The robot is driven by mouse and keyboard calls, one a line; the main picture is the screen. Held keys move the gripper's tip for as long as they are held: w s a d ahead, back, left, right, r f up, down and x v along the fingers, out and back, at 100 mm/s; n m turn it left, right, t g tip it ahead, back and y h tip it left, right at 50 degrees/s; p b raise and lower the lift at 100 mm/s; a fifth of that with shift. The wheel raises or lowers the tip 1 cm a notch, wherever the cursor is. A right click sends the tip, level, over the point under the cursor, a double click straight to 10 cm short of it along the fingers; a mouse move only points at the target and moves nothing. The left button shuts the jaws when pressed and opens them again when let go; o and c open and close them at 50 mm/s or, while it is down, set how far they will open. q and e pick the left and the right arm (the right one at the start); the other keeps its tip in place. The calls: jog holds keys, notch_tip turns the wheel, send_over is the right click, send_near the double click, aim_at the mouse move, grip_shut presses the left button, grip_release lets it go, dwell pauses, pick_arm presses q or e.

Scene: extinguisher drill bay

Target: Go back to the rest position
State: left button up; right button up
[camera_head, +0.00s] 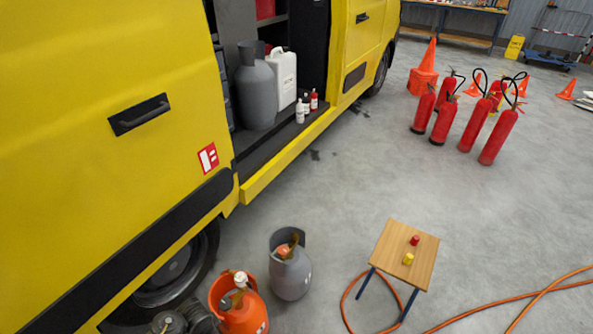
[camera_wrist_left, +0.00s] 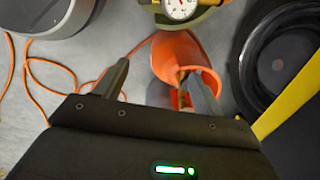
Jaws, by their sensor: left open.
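My left gripper (camera_wrist_left: 157,72) shows in the left wrist view, its two dark fingers apart and nothing clearly held between them. An orange gas cylinder with an open collar (camera_wrist_left: 180,50) lies beyond the fingers, overlapping the right finger in the picture; whether they touch I cannot tell. The same orange cylinder (camera_head: 243,318) stands at the bottom of the head view, cut off by the frame edge. My left gripper is not clearly seen in the head view. My right gripper is in neither view.
A yellow van (camera_head: 150,60) fills the left, its wheel (camera_head: 175,275) close to the orange cylinder. A grey cylinder (camera_head: 291,275) and a small wooden table (camera_head: 392,250) stand to the right. Orange hose (camera_head: 480,312) crosses the floor. Several red extinguishers (camera_head: 497,138) stand farther off.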

pick_arm(q)
jog(key=s+d+r+n+t, duration=0.1)
jog(key=s+d+r+n, duration=0.1)
jog(key=s+r, duration=0.45)
jog(key=s+d+r+n+t, duration=0.1)
jog(key=s+d+r+n, duration=0.15)
jog(key=r, duration=0.75)
jog(key=s+d+r+n+t, duration=0.1)
jog(key=s+r+n, duration=0.1)
jog(key=s+r, duration=0.45)
notch_tip(320, 180, down, 25)
jog(key=g+b, duration=0.2)
jog(key=s+a+f, duration=0.2)
jog(key=s+f, duration=1.4)
jog(key=f, duration=0.1)
jog(key=shift+a+f+m+g+b, duration=0.25)
jog(key=shift+f+m+g+b, duration=0.1)
jog(key=shift+f+g+b, duration=0.05)
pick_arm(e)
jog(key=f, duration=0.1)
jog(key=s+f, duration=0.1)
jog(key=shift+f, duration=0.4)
